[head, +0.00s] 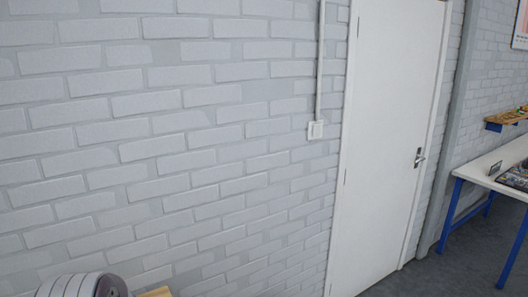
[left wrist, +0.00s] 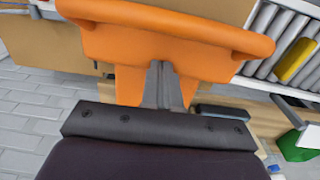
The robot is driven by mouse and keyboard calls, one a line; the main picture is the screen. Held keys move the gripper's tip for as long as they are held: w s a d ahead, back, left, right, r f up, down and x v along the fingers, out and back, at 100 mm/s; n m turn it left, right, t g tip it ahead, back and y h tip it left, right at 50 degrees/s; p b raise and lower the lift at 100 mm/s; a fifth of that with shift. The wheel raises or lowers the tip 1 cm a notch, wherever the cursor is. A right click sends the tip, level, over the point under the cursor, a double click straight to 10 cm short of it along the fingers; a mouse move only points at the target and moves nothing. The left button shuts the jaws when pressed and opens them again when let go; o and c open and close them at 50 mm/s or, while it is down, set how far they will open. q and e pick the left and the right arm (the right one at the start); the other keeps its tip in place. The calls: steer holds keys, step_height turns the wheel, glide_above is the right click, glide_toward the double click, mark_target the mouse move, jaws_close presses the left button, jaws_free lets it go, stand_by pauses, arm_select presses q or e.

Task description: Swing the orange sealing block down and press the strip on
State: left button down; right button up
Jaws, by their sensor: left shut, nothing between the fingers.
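The orange sealing block (left wrist: 180,25) fills the top of the left wrist view, with a wide rounded bar across it and two parts reaching down on either side of my fingers. My left gripper (left wrist: 161,68) is shut and empty, its grey fingertips right at the block's lower middle. I cannot tell whether they touch it. I cannot make out the strip. The head view shows neither the block nor my gripper's fingers, and my right gripper is in no view.
Tan cardboard (left wrist: 48,45) lies beyond the block at left. Metal rollers (left wrist: 262,50) with a yellow piece (left wrist: 295,60) are at right, above a green object (left wrist: 298,145). The head view shows a brick wall (head: 180,130), a closed white door (head: 385,140) and a blue-legged table (head: 480,172).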

arm_select(q)
steer(key=shift+r, duration=0.1)
stand_by(0.3)
step_height(320, 180, up, 7)
steer(key=p, duration=0.6)
steer(key=shift+m, duration=0.3)
steer(key=s, duration=0.1)
steer(key=s+d+m+b, duration=0.1)
steer(key=s, duration=0.1)
steer(key=s+m, duration=0.1)
steer(key=s, duration=0.1)
steer(key=shift+d+r+g, duration=0.15)
steer(key=shift+d+g, duration=0.15)
steer(key=shift+d, duration=0.1)
steer(key=s+d+r+m+t+b, duration=0.2)
steer(key=s+d+r+m+b, duration=0.2)
steer(key=s, duration=0.4)
steer(key=shift+s+d+r+b, duration=0.25)
steer(key=shift+d+b, duration=0.5)
steer(key=shift+d, duration=0.4)
